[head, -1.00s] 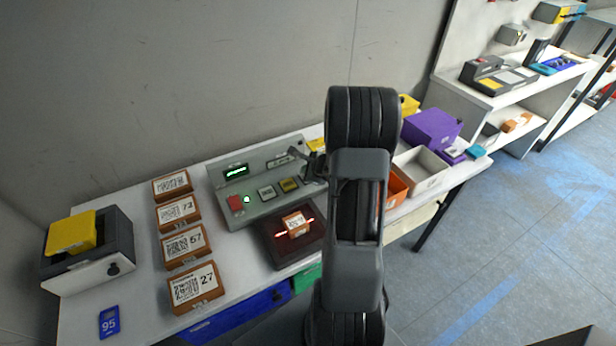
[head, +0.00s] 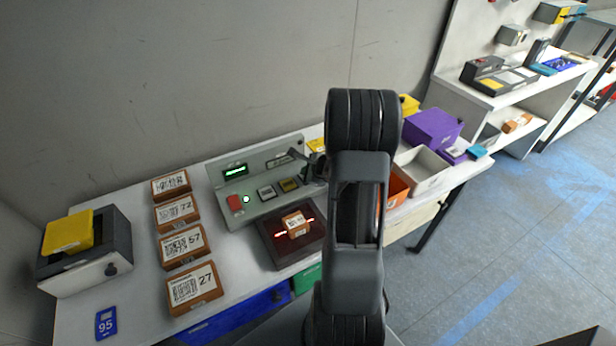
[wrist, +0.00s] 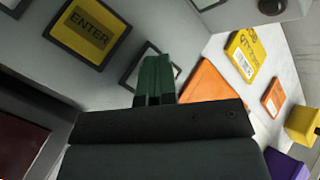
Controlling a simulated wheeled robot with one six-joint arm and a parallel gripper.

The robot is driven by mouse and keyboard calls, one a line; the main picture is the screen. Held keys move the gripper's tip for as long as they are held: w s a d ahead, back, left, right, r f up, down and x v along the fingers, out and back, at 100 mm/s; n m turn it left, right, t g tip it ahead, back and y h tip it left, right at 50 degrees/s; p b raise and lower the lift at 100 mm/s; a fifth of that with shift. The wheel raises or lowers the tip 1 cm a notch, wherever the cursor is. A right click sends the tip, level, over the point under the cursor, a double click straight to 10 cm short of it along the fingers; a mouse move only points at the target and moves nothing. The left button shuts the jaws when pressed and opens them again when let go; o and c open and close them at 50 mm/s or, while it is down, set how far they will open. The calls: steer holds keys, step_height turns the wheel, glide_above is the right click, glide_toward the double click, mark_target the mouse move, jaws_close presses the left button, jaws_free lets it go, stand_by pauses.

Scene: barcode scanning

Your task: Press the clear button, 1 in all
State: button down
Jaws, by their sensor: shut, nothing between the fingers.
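The sloped grey control panel (head: 262,208) stands at the back of the table. In the wrist view the yellow button reads ENTER (wrist: 88,36). To its right is a pale, dark-framed button (wrist: 147,60), partly covered by my gripper (wrist: 155,80); its label is hidden, so I cannot confirm it is clear. My gripper's green fingers are together and empty, in front of that button. Whether they touch it I cannot tell. My arm hides the panel's right end in the head view.
A small orange box lies on the dark scanner plate (head: 282,250) under a red line. Several labelled orange boxes (head: 193,288) stand in a column to the left, beside a grey printer-like unit (head: 113,267). A white bin (head: 425,180) and purple bin (head: 432,127) stand right.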

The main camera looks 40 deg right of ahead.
steer(key=shift+r, duration=0.15)
steer(key=shift+r+p, duration=0.5)
steer(key=shift+r, duration=0.15)
steer(key=shift+r, duration=0.15)
steer(key=shift+r+p, duration=1.85)
steer(key=shift+r, duration=0.55)
